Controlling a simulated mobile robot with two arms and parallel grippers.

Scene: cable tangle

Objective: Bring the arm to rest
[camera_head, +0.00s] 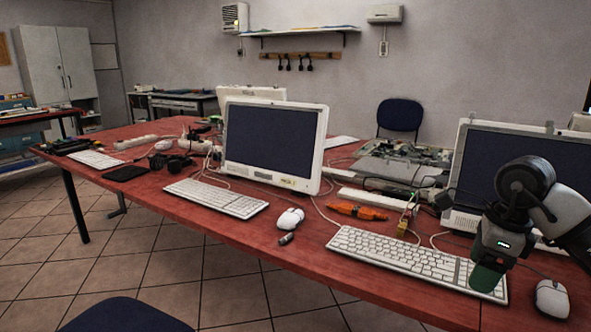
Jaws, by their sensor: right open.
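My right arm comes in from the right edge of the head view. Its gripper (487,275) points down over the right end of the front keyboard (405,258). It hides part of that keyboard and part of the right monitor (530,160). The gripper is open, and I see nothing held in it. I cannot tell whether it touches the keyboard. My left gripper is not in view.
A red table (150,187) carries a middle monitor (272,143), another keyboard (216,197), a mouse (290,218), an orange tool (357,211) and loose cables. A white mouse (551,298) lies right of the gripper. A blue chair (125,316) stands in front.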

